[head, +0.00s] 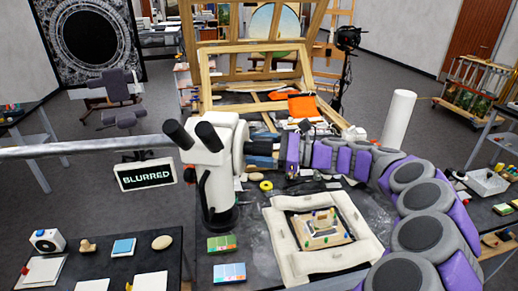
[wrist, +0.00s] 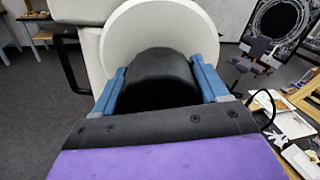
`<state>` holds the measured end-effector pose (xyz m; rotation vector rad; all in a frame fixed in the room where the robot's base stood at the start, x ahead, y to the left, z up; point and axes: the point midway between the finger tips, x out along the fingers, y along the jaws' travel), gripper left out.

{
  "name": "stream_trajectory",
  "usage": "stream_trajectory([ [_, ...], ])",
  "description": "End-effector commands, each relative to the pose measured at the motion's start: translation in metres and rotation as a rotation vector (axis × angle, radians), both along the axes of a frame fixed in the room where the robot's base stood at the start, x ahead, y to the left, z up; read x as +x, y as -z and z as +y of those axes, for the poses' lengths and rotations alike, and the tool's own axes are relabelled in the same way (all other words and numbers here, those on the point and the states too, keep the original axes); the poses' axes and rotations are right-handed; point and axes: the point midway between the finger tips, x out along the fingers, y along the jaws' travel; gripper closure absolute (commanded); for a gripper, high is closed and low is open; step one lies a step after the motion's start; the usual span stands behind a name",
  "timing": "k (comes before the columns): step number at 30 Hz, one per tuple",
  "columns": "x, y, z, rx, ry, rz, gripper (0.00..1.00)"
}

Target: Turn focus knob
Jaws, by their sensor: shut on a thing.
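The white microscope (head: 219,175) with two black eyepieces stands upright on the dark worktable. Its focus knob (wrist: 163,82) is a thick black cylinder in front of a round white disc in the wrist view. My gripper (wrist: 158,70) has blue fingers on either side of the knob and is shut on it. In the head view my gripper (head: 258,154) reaches the microscope's right side, where the knob is mostly hidden.
A white padded frame (head: 322,262) with a gilt fragment (head: 318,228) lies right of the microscope, below my arm. Colour cards (head: 228,271) lie in front. A wooden easel (head: 255,75) stands behind, and a white roll (head: 398,118) stands upright behind my arm.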

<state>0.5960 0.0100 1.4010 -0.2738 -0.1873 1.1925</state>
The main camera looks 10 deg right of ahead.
Motion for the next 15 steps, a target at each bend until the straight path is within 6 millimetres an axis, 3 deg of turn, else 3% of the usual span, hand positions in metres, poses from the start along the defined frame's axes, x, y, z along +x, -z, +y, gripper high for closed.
stream_trajectory([
  [15, 0.0014, -0.0075, -0.0018, 0.035, 0.006, 0.085, 0.57],
])
